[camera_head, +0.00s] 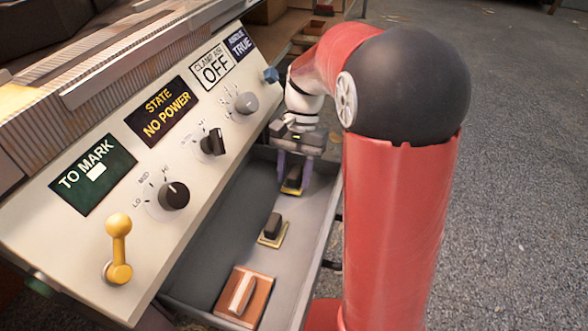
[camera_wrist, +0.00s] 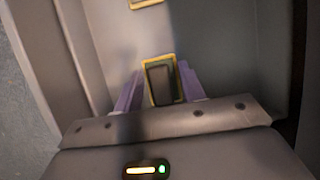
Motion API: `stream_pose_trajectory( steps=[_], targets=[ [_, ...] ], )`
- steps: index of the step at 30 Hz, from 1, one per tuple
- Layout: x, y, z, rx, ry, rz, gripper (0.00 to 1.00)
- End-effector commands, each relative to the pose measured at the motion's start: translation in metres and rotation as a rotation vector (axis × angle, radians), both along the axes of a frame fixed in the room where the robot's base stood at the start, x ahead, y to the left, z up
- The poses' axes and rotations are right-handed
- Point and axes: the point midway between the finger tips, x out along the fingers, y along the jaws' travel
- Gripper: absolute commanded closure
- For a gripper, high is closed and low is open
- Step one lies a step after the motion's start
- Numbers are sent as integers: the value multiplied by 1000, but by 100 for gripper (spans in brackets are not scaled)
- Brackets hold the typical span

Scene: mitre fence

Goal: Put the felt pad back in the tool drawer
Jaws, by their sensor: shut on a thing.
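The felt pad (camera_head: 291,185), a small piece with a dark block grip and a yellow edge, is between the purple fingers of my gripper (camera_head: 292,178). In the wrist view, the pad (camera_wrist: 160,84) shows its dark grip inside a yellow border, with a finger of my gripper (camera_wrist: 161,92) on each side. My gripper is shut on it. It is over the far part of the open grey tool drawer (camera_head: 222,236). I cannot tell whether the pad touches the drawer floor.
A similar yellow-edged piece with a dark grip (camera_head: 272,227) lies mid-drawer. A brown block with a pale handle (camera_head: 243,296) lies at the near end. The sloped control panel (camera_head: 130,240) with knobs and a yellow lever (camera_head: 118,250) borders the drawer on the left. Bare drawer floor shows between the pieces.

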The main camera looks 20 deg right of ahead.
Motion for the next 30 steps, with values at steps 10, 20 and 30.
stream_pose_trajectory(
  steps=[10, 20, 30],
  targets=[
    [0, 0, -1, 0, 0, 0, 82],
    [0, 0, -4, 0, 0, 0, 82],
    [0, 0, -8, 0, 0, 0, 48]
  ],
)
